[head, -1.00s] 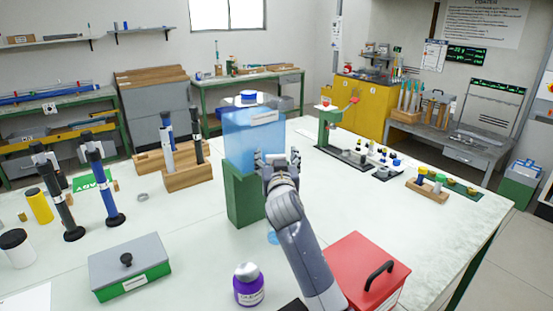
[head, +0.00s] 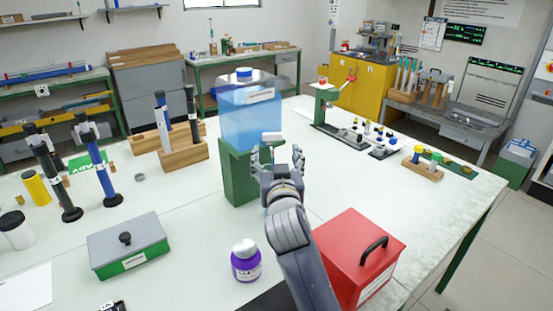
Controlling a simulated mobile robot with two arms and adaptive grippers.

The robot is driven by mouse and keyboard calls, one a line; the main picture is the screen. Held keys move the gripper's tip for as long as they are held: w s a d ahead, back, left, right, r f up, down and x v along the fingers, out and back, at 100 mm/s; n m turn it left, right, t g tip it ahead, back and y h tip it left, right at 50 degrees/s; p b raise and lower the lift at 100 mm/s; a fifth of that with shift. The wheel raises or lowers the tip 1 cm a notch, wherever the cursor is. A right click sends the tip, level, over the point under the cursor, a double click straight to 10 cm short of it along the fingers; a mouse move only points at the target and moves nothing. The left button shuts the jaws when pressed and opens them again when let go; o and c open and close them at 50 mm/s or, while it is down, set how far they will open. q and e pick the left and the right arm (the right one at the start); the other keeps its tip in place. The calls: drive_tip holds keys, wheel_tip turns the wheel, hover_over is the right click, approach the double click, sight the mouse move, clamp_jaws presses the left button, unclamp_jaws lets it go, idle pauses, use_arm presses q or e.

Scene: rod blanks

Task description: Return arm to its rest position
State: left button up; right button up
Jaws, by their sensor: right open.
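My right gripper (head: 277,160) is open, with its fingers spread and pointing away from me. It shows in front of the lower right part of the blue water tank (head: 250,118), which sits on a green stand (head: 238,178). I see nothing between its fingers; whether it touches the tank's tap area I cannot tell. My right arm comes in from the bottom, left of the red box. My left gripper is not clearly in view; only a small dark part shows at the bottom edge.
A red box (head: 340,245) with a black handle stands right of my right arm. A purple bottle (head: 246,261) and a green box with grey lid (head: 128,243) stand left of it. Rods stand in a wooden block (head: 185,157).

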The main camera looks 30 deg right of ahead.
drive_tip(key=shift+s+a, duration=0.1)
drive_tip(key=shift+s, duration=0.15)
idle(0.3)
